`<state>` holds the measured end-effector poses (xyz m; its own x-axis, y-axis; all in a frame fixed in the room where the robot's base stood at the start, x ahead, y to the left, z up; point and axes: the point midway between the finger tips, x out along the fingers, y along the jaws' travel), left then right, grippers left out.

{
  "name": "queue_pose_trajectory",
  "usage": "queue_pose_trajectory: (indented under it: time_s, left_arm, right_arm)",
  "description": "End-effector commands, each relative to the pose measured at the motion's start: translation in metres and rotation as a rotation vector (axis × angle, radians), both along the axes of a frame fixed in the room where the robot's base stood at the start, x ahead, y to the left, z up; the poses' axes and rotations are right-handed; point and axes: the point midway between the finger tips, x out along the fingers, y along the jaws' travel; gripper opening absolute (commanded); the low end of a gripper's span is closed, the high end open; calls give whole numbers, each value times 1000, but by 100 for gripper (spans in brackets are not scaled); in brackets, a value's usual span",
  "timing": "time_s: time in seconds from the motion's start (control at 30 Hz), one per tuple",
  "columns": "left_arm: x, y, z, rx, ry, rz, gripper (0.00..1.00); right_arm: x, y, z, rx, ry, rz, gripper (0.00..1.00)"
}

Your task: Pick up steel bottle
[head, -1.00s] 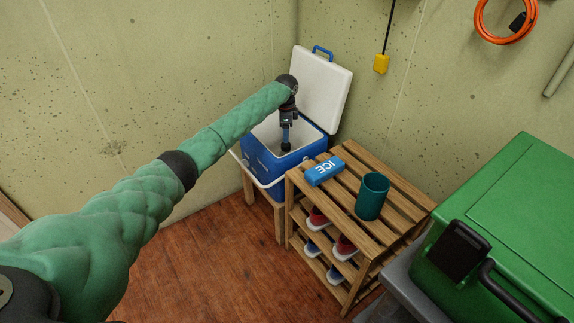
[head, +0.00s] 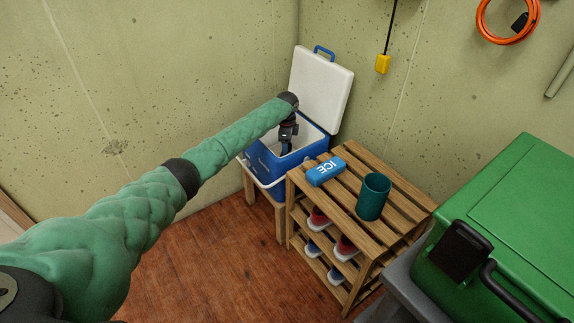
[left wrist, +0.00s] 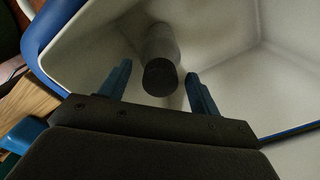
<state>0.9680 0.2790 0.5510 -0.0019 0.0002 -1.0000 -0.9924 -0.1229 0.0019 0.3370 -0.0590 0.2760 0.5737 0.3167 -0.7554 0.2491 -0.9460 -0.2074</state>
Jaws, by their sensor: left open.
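The steel bottle (left wrist: 161,70) stands inside the cooler, seen from above in the left wrist view, with its dark cap towards me. My left gripper (left wrist: 161,78) is open, with one blue finger on each side of the bottle's cap in the picture. I cannot tell how far the fingertips are above or beside it. In the head view my left gripper (head: 286,149) points down into the open blue cooler (head: 262,167), and the bottle is hidden there. My right gripper is not in view.
The cooler's white lid (head: 321,87) stands open behind my left wrist. A slatted wooden rack (head: 398,190) beside it holds a blue ice pack (head: 325,171), a teal cup (head: 373,196) and shoes below. A green bin (head: 515,220) stands at right.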

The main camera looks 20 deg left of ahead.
Motion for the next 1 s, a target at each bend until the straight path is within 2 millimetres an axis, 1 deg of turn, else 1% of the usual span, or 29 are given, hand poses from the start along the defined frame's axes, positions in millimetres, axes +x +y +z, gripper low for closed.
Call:
queue_pose_trajectory:
  time_s: [0.03,0.1,0.33,0.37,0.4,0.47,0.6,0.67,1.0]
  left_arm:
    - [0,-1,-7,0,0,0,63]
    - [0,-1,-12,0,0,0,63]
    - [0,-1,-14,0,-1,0,63]
    - [0,-1,-14,0,-1,0,59]
    - [0,-1,-14,0,-1,0,51]
    - [0,-1,-14,0,-1,0,39]
    - [0,-1,-14,0,-1,0,12]
    - [0,-1,-14,0,-1,0,0]
    - [1,-1,-12,-1,-2,0,0]
  right_arm:
    - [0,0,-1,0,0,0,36]
    - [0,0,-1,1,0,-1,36]
    - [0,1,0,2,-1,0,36]
    - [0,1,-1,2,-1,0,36]
    - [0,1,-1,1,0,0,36]
    - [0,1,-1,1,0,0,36]
    - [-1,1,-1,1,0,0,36]
    - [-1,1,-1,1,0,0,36]
    - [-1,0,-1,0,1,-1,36]
